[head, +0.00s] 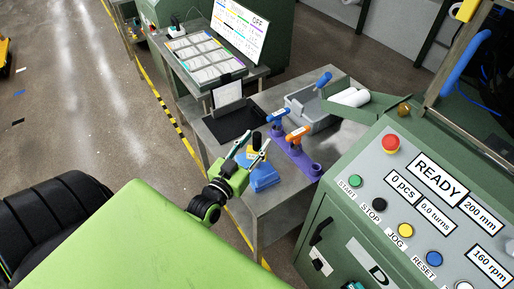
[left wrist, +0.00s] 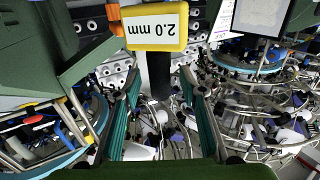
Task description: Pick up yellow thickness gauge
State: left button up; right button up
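The yellow thickness gauge, labelled 2.0 mm, shows in the left wrist view (left wrist: 155,27) as a yellow block with a black handle (left wrist: 158,75), upside down in that view. In the head view its black handle (head: 256,139) stands up above the blue holder (head: 264,176) on the grey table. My left gripper (head: 251,152) is open at the gauge. In the left wrist view the black handle lies between its spread fingers (left wrist: 160,90), with a gap to each side. The gauge's lower part is partly hidden in the head view. My right gripper is not in view.
A purple stand (head: 307,168) with a blue-handled and an orange-handled tool is just right of the gauge. Behind are a grey bin (head: 301,106) and a black mat (head: 232,124). The green machine panel (head: 400,200) bounds the right side.

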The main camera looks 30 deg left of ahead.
pick_arm(q)
jog(key=shift+w+f, duration=0.15)
jog(key=shift+w, duration=0.65)
jog(key=shift+s, duration=0.1)
grip_shut()
jog(key=shift+r, duration=0.65)
jog(key=s+a+r+b, duration=0.3)
jog(key=s+a+r, duration=0.2)
jog(key=s+r, duration=0.7)
jog(key=shift+s, duration=0.5)
jog(key=shift+a, duration=0.1)
